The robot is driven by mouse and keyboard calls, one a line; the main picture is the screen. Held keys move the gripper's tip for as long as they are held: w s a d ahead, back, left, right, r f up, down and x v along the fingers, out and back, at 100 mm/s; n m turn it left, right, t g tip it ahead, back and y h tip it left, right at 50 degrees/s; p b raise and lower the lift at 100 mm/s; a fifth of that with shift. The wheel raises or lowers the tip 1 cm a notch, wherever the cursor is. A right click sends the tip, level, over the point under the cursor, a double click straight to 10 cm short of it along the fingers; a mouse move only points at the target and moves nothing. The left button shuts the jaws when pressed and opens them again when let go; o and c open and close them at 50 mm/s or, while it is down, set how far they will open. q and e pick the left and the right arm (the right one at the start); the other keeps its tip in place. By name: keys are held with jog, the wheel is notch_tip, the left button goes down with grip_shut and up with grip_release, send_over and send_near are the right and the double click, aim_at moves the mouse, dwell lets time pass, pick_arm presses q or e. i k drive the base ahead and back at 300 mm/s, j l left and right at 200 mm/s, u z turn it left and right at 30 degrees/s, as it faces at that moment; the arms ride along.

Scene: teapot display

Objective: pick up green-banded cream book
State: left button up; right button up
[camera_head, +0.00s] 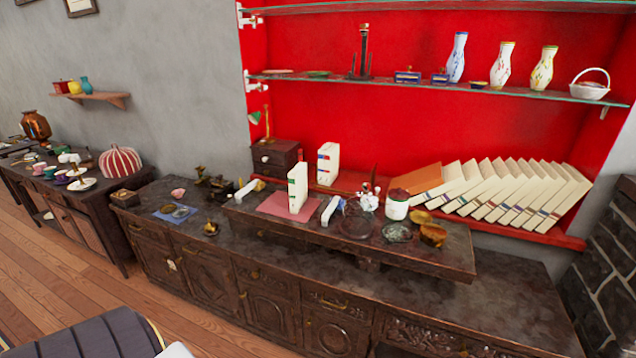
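A cream book (298,188) stands upright on a reddish mat on the raised dark wooden shelf in the middle; a small greenish band seems to show on its spine. A second cream book (328,164) stands upright behind it, near the red back wall; its band colours are too small to tell surely. A row of cream books (500,188) leans on the red ledge at the right, with small coloured bands. Neither of my grippers is in view.
A reddish mat (272,209), a glass dish (397,232), a white jar (396,207) and small ornaments crowd the raised shelf. Glass shelves (430,84) with vases hang above. A dark cushioned seat (95,338) is at the lower left. The cabinet top's front right is clear.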

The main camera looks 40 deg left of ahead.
aim_at(298, 192)
jog(key=u, duration=1.4)
